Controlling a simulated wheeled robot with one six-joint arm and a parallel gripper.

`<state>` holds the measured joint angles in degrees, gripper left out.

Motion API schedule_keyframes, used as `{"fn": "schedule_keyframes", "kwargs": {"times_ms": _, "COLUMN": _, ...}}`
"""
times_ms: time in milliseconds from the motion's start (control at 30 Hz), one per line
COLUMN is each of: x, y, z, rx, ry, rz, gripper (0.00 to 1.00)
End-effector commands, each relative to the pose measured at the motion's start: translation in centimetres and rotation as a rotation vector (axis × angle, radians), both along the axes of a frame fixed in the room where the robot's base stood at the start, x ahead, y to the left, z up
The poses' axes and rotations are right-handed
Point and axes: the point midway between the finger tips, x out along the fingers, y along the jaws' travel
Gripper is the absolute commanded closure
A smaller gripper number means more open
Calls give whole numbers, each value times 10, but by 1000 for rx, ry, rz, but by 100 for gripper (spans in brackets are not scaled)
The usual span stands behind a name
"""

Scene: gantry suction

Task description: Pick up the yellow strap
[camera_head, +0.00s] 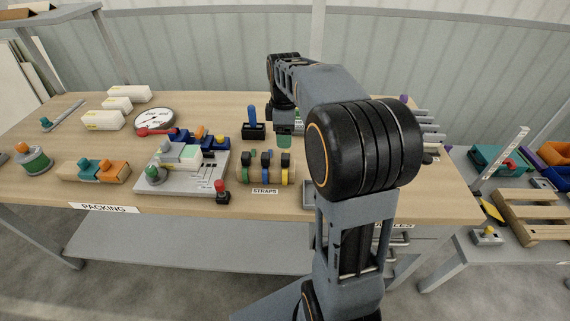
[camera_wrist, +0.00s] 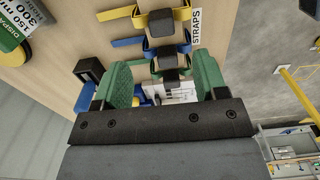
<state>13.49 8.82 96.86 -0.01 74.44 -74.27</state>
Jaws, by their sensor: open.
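The yellow strap (camera_head: 284,173) is at the right end of a row of straps on the workbench, above the STRAPS label. In the wrist view the yellow strap (camera_wrist: 184,14) lies at the top, beyond the fingertips, looped around a dark block. The blue strap (camera_wrist: 182,48) is below it, and the green strap (camera_wrist: 140,68) is closest to my fingers. My gripper (camera_head: 284,140) hangs above the bench behind the row. In the wrist view my gripper (camera_wrist: 162,72) has its green fingers wide apart, with no strap held between them.
A black holder with a blue handle (camera_head: 253,128) stands left of my gripper. A grey panel (camera_head: 180,175) with a red-topped part (camera_head: 222,192) is left of the straps. The bench (camera_head: 330,225) front edge is close to the straps.

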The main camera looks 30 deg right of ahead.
Motion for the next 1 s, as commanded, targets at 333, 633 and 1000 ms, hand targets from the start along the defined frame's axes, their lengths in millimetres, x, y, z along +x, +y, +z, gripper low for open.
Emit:
{"fn": "schedule_keyframes", "kwargs": {"times_ms": 333, "x": -1, "y": 0, "z": -42, "rx": 0, "ry": -1, "rz": -3, "gripper": 34}}
{"fn": "schedule_keyframes", "kwargs": {"times_ms": 633, "x": -4, "y": -1, "z": -70, "rx": 0, "ry": 1, "rz": -4, "gripper": 34}}
{"fn": "schedule_keyframes", "kwargs": {"times_ms": 1000, "x": -4, "y": -1, "z": -96, "rx": 0, "ry": -1, "rz": -4, "gripper": 34}}
